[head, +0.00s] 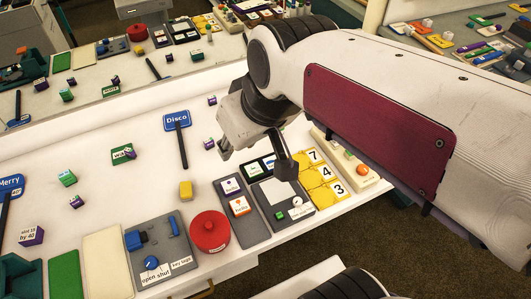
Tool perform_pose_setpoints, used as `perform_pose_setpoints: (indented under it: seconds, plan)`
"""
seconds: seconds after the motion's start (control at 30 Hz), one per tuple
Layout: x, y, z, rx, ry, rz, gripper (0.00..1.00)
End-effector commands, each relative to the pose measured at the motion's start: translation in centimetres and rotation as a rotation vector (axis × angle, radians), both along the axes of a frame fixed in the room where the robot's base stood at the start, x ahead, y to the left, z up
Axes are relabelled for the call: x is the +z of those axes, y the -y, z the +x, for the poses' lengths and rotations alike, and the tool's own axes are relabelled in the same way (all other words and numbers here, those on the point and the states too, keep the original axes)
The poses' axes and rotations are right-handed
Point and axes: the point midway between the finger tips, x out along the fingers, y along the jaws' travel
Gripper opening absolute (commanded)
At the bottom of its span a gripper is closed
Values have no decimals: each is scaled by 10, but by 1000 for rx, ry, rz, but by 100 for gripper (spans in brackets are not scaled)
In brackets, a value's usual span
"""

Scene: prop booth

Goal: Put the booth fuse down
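My gripper (254,160) hangs over the right part of the white table, above grey boards. Its two fingers are spread apart, with a dark pad at the right one. I see nothing held between them. I cannot make out any thing that is clearly the booth fuse; my gripper and arm hide part of the table. Beneath the gripper lies a grey board (267,207) with a pale panel and a small white round piece. Beside it is a grey board with label cards (239,206).
Yellow number tiles (320,173) lie right. A blue Disco sign (177,120) lies behind. The table's middle has free room.

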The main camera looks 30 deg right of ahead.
Motion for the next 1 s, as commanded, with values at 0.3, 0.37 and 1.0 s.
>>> perform_pose_setpoints:
  seconds: [0.3,0.37,1.0]
  plan:
    - [-13,23,-60,-115,11,-8,28]
    - [-17,26,-69,-132,12,-9,28]
    - [-25,33,-88,-177,13,-12,28]
